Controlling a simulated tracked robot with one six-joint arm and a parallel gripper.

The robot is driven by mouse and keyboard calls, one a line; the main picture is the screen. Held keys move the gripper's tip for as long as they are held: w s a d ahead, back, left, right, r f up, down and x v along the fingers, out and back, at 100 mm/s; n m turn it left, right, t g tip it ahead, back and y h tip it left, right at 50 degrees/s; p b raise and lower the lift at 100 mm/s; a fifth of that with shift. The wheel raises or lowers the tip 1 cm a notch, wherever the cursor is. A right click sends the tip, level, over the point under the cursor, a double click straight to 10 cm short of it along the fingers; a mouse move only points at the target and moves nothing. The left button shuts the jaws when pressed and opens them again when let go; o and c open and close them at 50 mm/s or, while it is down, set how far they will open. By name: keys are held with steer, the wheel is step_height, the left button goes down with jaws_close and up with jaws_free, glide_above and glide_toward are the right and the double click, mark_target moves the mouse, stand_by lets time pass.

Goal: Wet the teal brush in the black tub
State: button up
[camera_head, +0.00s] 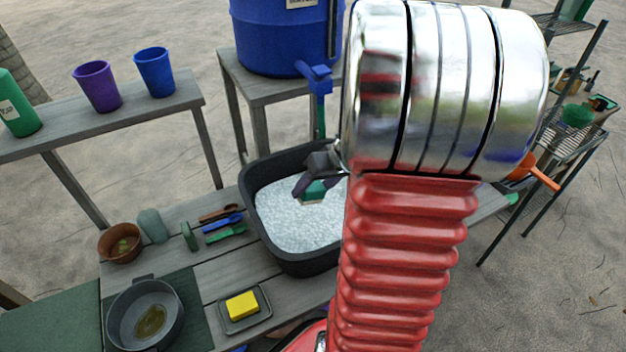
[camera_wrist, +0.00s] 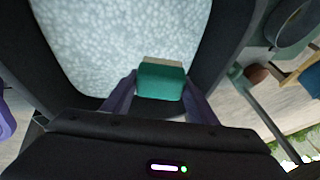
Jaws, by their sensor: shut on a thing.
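The black tub (camera_head: 262,222) stands on the grey slatted table, filled with pale, rippled, whitish liquid (camera_head: 285,215). My gripper (camera_head: 312,186) is over the tub's inside, its purple fingers closed on the teal brush (camera_head: 314,194). In the wrist view, the brush (camera_wrist: 160,85) sits between the fingers, with its cream bristles (camera_wrist: 162,63) pointing away toward the pale liquid. The tub's dark rim (camera_wrist: 52,60) shows around it. I cannot tell whether the bristles touch the liquid. My arm hides the tub's right part in the head view.
A blue barrel with a tap (camera_head: 317,76) stands behind the tub. Left of the tub lie several coloured brush-like tools (camera_head: 222,222), a terracotta pot (camera_head: 120,243), a grey pan (camera_head: 145,313) and a yellow sponge (camera_head: 242,305) on a tray.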

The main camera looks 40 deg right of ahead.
steer(key=shift+f, duration=6.05)
steer(key=shift+r, duration=0.1)
steer(key=shift+r, duration=8.35)
